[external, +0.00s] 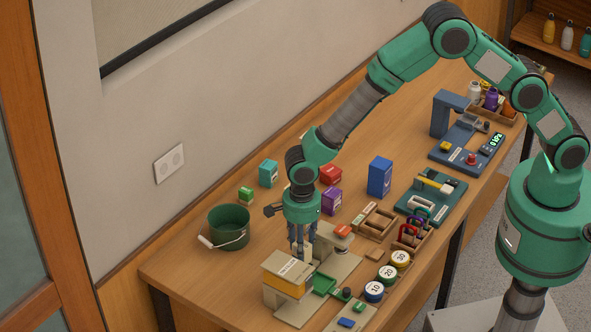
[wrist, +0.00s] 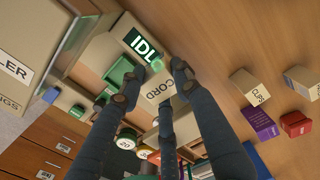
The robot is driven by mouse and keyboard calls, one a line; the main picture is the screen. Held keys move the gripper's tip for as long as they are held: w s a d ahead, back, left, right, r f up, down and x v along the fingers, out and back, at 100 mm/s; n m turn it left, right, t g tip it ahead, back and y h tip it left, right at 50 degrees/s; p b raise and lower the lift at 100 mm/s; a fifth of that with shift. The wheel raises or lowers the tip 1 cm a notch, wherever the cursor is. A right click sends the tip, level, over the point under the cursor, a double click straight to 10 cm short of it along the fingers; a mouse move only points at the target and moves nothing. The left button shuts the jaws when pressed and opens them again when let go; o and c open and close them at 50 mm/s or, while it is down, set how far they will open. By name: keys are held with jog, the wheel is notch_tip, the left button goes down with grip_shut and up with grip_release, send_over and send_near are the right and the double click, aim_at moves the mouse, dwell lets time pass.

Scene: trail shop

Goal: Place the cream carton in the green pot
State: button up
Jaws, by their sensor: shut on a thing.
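The green pot (external: 229,228) stands on the left part of the table, open at the top, with a wire handle and white grip on its near side. My gripper (external: 302,252) points down to the right of the pot, over the beige machine (external: 289,273). In the wrist view, the fingers are closed around a cream carton (wrist: 157,88) with a label reading CORD. In the external view the fingers and machine parts hide most of it. I cannot tell whether the carton touches the machine. The pot is not in the wrist view.
A small green box (external: 246,196) and a teal box (external: 268,173) stand behind the pot. Purple (external: 331,201), red (external: 331,175) and blue (external: 380,177) boxes stand farther right. Other cream boxes (wrist: 250,87) show in the wrist view. The table around the pot's front is clear.

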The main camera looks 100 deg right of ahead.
jog(key=w+d+r+p, duration=0.6)
jog(key=w+d, duration=0.2)
jog(key=w, duration=0.3)
notch_tip(320, 180, up, 6)
jog(key=n+p, duration=0.1)
jog(key=p, duration=0.4)
send_over(227, 207)
jog(key=a, duration=0.6)
jog(key=shift+w+d+r, duration=0.1)
jog(key=shift+w+r, duration=0.05)
jog(key=shift+r, duration=0.05)
jog(key=shift+f, duration=0.2)
jog(key=shift+f+b, duration=0.5)
jog(key=shift+f, duration=4.85)
jog(key=o, duration=1.2)
jog(key=shift+r, duration=0.1)
jog(key=shift+r, duration=3.45)
